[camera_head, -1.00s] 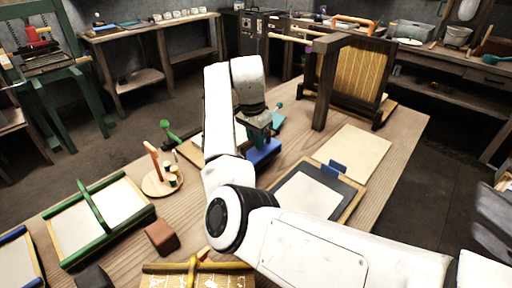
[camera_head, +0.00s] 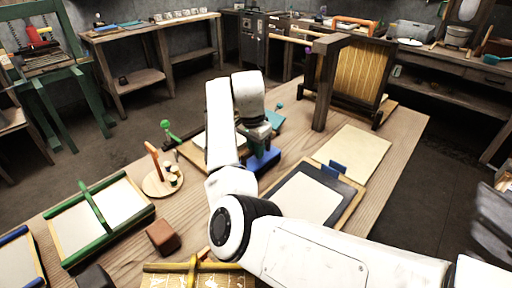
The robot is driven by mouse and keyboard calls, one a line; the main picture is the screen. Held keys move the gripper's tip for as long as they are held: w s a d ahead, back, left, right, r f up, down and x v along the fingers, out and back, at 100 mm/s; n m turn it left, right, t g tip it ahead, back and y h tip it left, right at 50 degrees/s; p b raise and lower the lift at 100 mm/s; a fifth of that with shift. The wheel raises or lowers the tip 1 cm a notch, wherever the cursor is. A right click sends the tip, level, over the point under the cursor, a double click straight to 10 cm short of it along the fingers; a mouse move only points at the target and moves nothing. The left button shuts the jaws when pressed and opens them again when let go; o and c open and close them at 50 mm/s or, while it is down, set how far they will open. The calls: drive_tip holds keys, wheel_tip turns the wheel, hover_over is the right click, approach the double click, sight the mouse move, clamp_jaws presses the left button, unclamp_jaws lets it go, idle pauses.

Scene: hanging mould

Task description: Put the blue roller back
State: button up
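The blue roller (camera_head: 265,161) is a blue block-like shape just under my gripper (camera_head: 259,146), near the middle of the table. It moves along with my gripper, so the gripper appears shut on it, though the fingertips are small and partly hidden. The roller is close above or touching the tabletop; I cannot tell which. A round wooden stand (camera_head: 154,187) with an orange upright and small pegs is to the left of my gripper.
A dark-bordered board (camera_head: 279,190) with a blue tab (camera_head: 338,168) lies right of the roller. A green-barred frame (camera_head: 66,218) and a brown block (camera_head: 162,236) are at the left. The hanging mould (camera_head: 352,75) stands at the back. A bare pale sheet (camera_head: 354,150) lies before it.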

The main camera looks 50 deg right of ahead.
drive_tip(key=o, duration=0.4)
drive_tip(key=shift+s+f, duration=0.1)
drive_tip(key=shift+f, duration=0.3)
drive_tip(key=shift+o, duration=0.2)
drive_tip(key=shift+r, duration=0.1)
wheel_tip(320, 180, up, 13)
drive_tip(key=a+p, duration=0.1)
drive_tip(key=shift+a, duration=0.25)
drive_tip(key=shift+r, duration=0.1)
